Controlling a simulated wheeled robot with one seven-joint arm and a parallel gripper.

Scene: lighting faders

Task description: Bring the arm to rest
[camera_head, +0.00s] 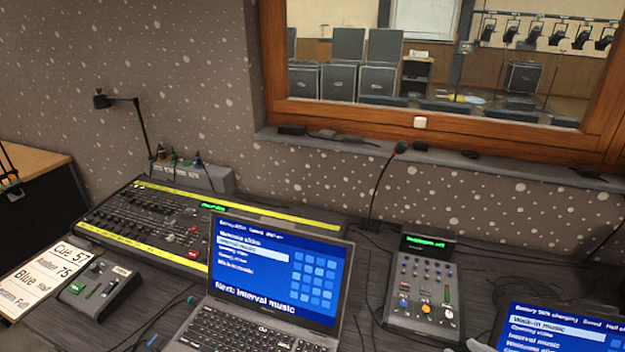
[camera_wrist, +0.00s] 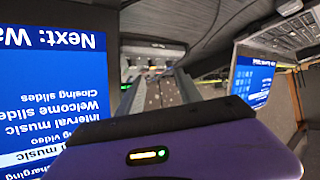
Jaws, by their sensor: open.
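My gripper (camera_wrist: 157,90) shows in the wrist view, with its two grey fingers apart and nothing seen between them. Its purple and black housing (camera_wrist: 170,150) with a small lit indicator fills the lower part of that view. The wrist view is upside down, with a laptop screen on each side of the fingers and a small control panel beyond them. In the head view I cannot make out the arm.
The desk holds a fader console (camera_head: 150,225), a small fader box (camera_head: 98,290), a laptop (camera_head: 275,270), a knob mixer (camera_head: 425,290) and a second laptop (camera_head: 560,330). A cue sheet (camera_head: 40,278) lies left. A gooseneck microphone (camera_head: 385,180) stands before the window ledge.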

